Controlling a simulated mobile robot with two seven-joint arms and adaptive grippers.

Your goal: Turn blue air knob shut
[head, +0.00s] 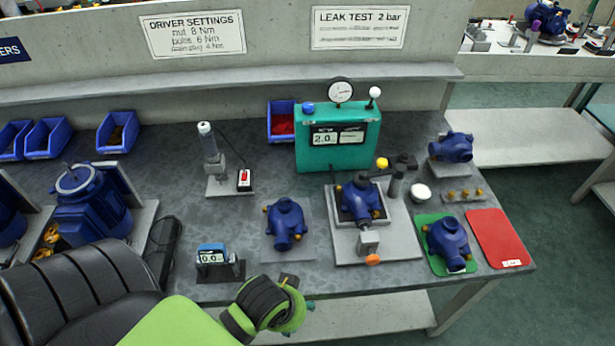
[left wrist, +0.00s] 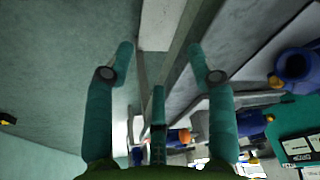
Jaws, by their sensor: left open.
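The blue air knob (head: 308,107) sits on the top left of the green leak tester (head: 337,150). A round gauge and a white-ball lever stand to its right. The tester display reads 2.0. My left gripper (head: 297,303) is low at the front edge of the bench, well in front of the tester and apart from it. In the left wrist view my left gripper (left wrist: 160,48) has its fingers spread and nothing between them. Part of the green tester (left wrist: 298,118) shows there at the right edge; I cannot make out the knob in that view. My right gripper is not in view.
A blue pump (head: 284,222) stands behind my gripper. A clamp fixture (head: 400,240) with an orange-tipped handle (head: 372,259) holds another pump before the tester. A green mat (head: 434,262) with a pump and an empty red mat (head: 497,240) lie right.

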